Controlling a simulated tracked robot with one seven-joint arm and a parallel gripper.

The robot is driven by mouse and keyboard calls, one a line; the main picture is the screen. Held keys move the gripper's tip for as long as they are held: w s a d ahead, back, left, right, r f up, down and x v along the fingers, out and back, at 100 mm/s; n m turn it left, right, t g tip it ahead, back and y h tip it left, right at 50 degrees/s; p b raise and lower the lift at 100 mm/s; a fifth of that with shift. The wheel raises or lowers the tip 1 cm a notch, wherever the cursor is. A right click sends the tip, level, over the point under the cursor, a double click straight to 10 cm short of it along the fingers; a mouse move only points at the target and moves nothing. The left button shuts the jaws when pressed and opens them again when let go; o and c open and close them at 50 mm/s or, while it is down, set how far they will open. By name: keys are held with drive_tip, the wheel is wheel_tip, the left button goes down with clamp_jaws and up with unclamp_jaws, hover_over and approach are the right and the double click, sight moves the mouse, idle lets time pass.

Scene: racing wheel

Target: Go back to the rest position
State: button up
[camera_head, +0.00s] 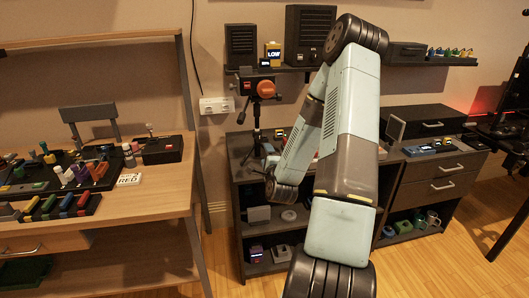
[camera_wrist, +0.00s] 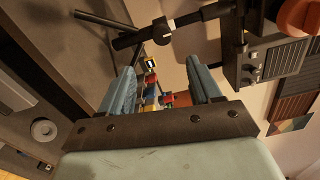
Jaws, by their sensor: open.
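My gripper (camera_wrist: 160,68) is open in the wrist view, its two blue-grey fingers spread apart with nothing held between them. Small coloured items (camera_wrist: 152,95) show in the gap, beyond the fingers. In the head view my arm is folded: it rises to a high elbow, then drops towards the cabinet. Its wrist end hangs in front of the cabinet's left side, near the tripod (camera_head: 257,128). The tripod's dark bars also cross the top of the wrist view (camera_wrist: 160,32), close to the fingers.
A dark device with an orange knob (camera_head: 266,89) tops the tripod. The cabinet (camera_head: 430,168) stands behind my arm, under a wall shelf (camera_head: 435,61) with speakers at its left. A wooden desk (camera_head: 150,205) with coloured parts is at left. Open floor (camera_head: 430,270) shows at lower right.

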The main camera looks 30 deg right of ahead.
drive_tip(key=shift+s+a, duration=0.1)
drive_tip(key=shift+s, duration=0.35)
drive_tip(key=s+a+r+n+g+y, duration=0.2)
drive_tip(key=a+r+n+g, duration=0.1)
drive_tip(key=a+r+n, duration=0.35)
drive_tip(key=s+a+r+n+g+y, duration=0.25)
drive_tip(key=a+r+n, duration=0.25)
drive_tip(key=r+n, duration=0.3)
drive_tip(key=s+a+r+n+g, duration=0.2)
drive_tip(key=s+r, duration=0.2)
drive_tip(key=s, duration=0.4)
drive_tip(key=s+a+r+n+g, duration=0.2)
drive_tip(key=s+r+n, duration=0.1)
drive_tip(key=s, duration=0.6)
drive_tip(key=s+a+r+n+g, duration=0.2)
drive_tip(key=s+r, duration=0.3)
drive_tip(key=s, duration=0.4)
drive_tip(key=shift+a+n, duration=0.4)
drive_tip(key=shift+n, duration=0.25)
drive_tip(key=shift+y, duration=0.25)
